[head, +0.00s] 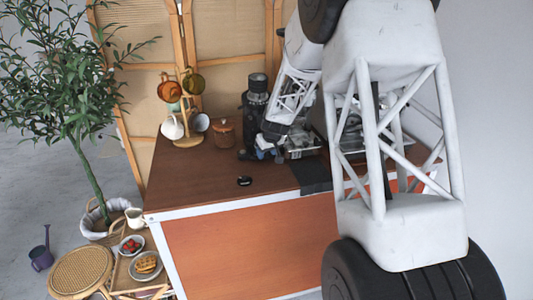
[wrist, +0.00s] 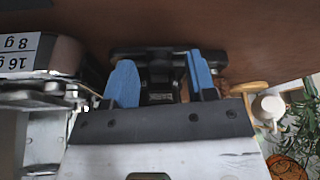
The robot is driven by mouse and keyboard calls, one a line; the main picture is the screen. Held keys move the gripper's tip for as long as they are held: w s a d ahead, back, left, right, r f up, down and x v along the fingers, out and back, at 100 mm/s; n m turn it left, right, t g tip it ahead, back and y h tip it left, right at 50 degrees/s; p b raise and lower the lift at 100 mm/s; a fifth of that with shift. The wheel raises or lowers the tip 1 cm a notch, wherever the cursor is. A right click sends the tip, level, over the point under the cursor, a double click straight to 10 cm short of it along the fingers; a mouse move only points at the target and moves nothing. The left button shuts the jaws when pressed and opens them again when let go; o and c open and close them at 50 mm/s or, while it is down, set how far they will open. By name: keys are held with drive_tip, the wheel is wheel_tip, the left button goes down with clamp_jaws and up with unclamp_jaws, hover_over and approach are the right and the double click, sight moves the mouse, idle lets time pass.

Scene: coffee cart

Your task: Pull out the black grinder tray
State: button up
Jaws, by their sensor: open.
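The black grinder (head: 256,100) stands upright on the brown cart top, left of the coffee machine. My gripper (head: 268,154) is low at the grinder's front right, with its blue fingers just above the cart top. In the wrist view, my gripper (wrist: 159,66) is open, with one blue finger on each side of a black part (wrist: 160,85) at the grinder's base, which looks like the tray. I cannot tell whether the fingers touch it. The tray is not clear in the head view, where my gripper and arm cover part of that area.
A metal machine part labelled 16 g and 8 g (wrist: 45,52) is close beside the left finger. A brown jar (head: 224,133) and a mug tree (head: 187,115) stand left of the grinder. A small black disc (head: 244,181) lies in front. The front-left cart top (head: 190,190) is clear.

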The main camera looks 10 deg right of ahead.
drive_tip(key=shift+w+f, duration=0.1)
drive_tip(key=shift+f, duration=0.15)
clamp_jaws()
drive_tip(key=shift+a, duration=0.1)
drive_tip(key=shift+s+r, duration=0.1)
drive_tip(key=shift+s, duration=3.55)
drive_tip(key=shift+c, duration=1)
unclamp_jaws()
drive_tip(key=shift+a, duration=0.1)
drive_tip(key=shift+o, duration=1)
